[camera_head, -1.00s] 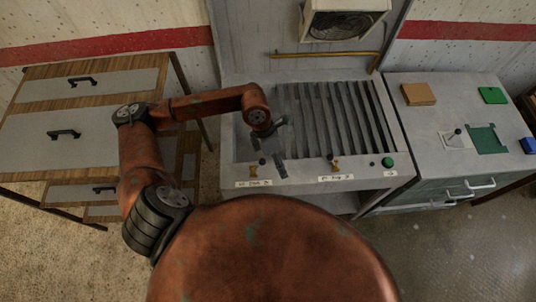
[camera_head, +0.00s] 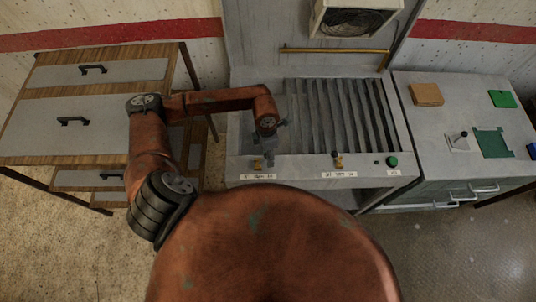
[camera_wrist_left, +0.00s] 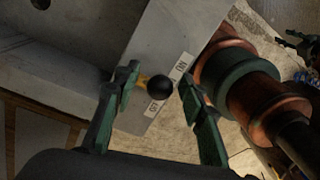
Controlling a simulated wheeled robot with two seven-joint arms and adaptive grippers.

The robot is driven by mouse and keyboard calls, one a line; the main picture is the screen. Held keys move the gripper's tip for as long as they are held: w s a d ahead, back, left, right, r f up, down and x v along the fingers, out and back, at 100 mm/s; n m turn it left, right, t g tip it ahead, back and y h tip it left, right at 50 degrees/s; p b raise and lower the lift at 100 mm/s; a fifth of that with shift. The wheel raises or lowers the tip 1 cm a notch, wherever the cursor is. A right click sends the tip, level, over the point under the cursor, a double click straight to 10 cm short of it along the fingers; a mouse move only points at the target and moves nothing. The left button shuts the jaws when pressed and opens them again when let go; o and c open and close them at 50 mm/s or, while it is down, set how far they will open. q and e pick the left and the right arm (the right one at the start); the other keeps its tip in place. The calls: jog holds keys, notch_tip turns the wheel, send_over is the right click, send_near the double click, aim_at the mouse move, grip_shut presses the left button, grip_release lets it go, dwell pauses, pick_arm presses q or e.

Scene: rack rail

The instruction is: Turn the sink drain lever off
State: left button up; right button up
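A lever with a black ball knob (camera_wrist_left: 160,87) and a yellow base stands on the front panel of the grey sink unit (camera_head: 236,168), near an ON/OFF label (camera_head: 258,177). My left gripper (camera_head: 268,158) is over this lever in the head view and mostly hides it. In the left wrist view the left gripper (camera_wrist_left: 158,82) is open, with one green finger on each side of the knob. The left finger is close to the yellow part; I cannot tell whether it touches.
A second lever (camera_head: 338,160) and a green button (camera_head: 392,161) sit farther right on the panel. A slatted rack (camera_head: 340,115) lies behind them. A wooden drawer cabinet (camera_head: 70,115) stands left, and a grey counter (camera_head: 440,120) with small items stands right.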

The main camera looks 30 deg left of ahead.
pick_arm(q)
grip_shut()
dwell(0.4)
